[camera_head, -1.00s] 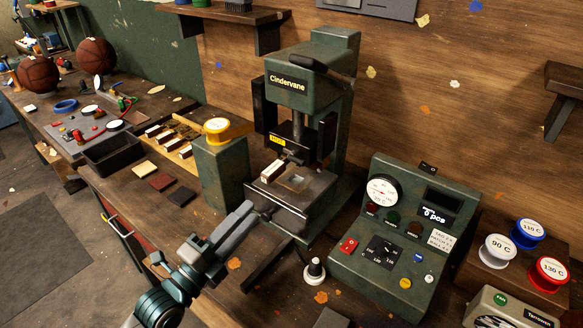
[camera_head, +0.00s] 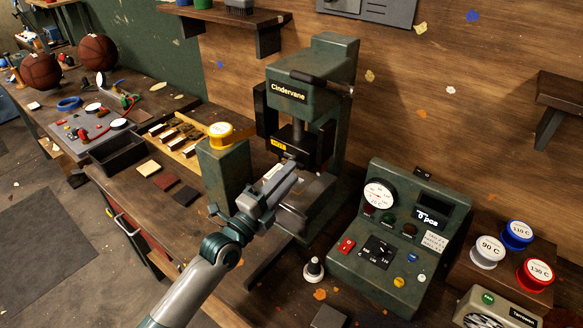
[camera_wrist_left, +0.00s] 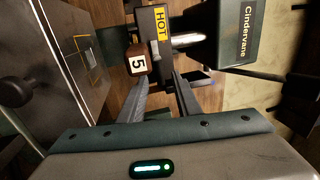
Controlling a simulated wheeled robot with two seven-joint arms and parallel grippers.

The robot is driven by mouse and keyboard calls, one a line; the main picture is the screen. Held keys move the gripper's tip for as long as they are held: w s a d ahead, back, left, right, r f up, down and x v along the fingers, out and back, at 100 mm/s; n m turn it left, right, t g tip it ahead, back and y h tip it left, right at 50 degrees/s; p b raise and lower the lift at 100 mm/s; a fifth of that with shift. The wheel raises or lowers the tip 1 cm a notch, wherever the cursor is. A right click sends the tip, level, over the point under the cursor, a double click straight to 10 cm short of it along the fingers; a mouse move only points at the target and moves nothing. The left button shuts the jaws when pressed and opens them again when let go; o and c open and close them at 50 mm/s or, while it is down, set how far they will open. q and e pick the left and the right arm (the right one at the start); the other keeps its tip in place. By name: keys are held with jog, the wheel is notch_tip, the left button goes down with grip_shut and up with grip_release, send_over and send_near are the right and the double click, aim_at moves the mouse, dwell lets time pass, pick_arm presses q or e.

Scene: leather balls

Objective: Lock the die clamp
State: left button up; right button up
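The green press marked Cindervane (camera_head: 308,75) stands on the bench. Its black head carries a yellow HOT label (camera_head: 278,143), which also shows in the left wrist view (camera_wrist_left: 160,20). A brown block with a white face marked 5 (camera_wrist_left: 137,62) sits just beyond my left fingertips, by the HOT part. A short pale metal piece (camera_wrist_left: 186,41) sticks out beside the label; I cannot tell whether it is the die clamp. My left gripper (camera_head: 287,172) is in front of the press, its fingers apart and empty in the left wrist view (camera_wrist_left: 160,88). It hides part of the press bed. My right gripper is not in view.
A black tray (camera_head: 117,152) and coloured tiles (camera_head: 165,181) lie left.

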pick_arm(q)
jog(key=shift+x, duration=1)
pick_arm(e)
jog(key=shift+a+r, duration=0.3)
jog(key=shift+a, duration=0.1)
pick_arm(q)
jog(key=shift+c, duration=0.5)
grip_shut()
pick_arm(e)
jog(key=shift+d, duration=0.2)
